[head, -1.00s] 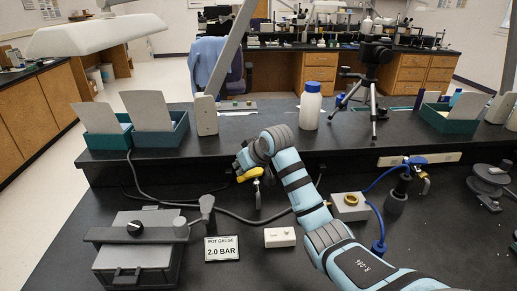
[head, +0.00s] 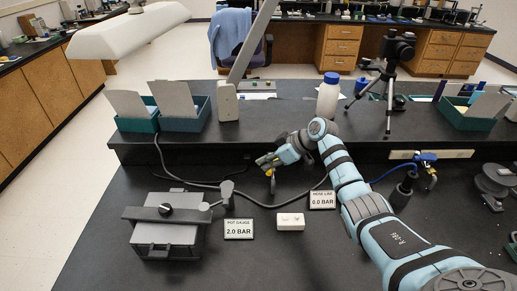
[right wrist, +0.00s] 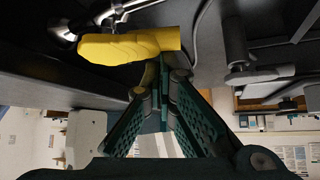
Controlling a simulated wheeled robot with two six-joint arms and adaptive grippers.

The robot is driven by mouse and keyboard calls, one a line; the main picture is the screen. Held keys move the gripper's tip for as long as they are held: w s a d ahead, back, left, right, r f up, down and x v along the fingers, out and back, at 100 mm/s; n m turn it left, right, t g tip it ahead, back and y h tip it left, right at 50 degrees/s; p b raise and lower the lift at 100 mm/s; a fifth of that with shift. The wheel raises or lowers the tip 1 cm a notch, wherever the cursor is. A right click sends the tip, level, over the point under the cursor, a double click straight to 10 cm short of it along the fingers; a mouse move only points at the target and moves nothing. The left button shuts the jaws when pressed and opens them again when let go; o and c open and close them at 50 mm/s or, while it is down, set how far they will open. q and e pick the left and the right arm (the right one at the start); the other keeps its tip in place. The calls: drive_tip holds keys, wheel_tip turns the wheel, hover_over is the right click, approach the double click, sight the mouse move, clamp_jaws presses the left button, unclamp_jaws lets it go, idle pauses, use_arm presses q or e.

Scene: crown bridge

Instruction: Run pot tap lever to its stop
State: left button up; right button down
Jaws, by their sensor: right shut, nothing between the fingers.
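The yellow tap lever (head: 266,160) sits on a small tap in front of the raised shelf. In the right wrist view the lever (right wrist: 125,47) lies across the upper left, its right end just past my fingertips. My right gripper (right wrist: 162,68) is shut with nothing between its fingers; its tips are right beside the lever, and I cannot tell whether they touch it. In the head view my right gripper (head: 276,160) is at the lever's right side. The pot gauge sign (head: 239,229) reads 2.0 BAR. My left gripper is not in view.
A grey clamped pot (head: 165,232) stands at left. The hose line sign (head: 322,200) reads 0.0 BAR. A white block (head: 290,222) lies near it. A white bottle (head: 327,100) and a tripod (head: 390,85) stand on the shelf (head: 240,147). A blue-handled tap (head: 427,157) is at right.

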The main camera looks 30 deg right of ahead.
drive_tip(key=shift+s+d+p, duration=0.15)
drive_tip(key=shift+s+p, duration=0.1)
drive_tip(key=shift+p, duration=0.05)
idle(0.5)
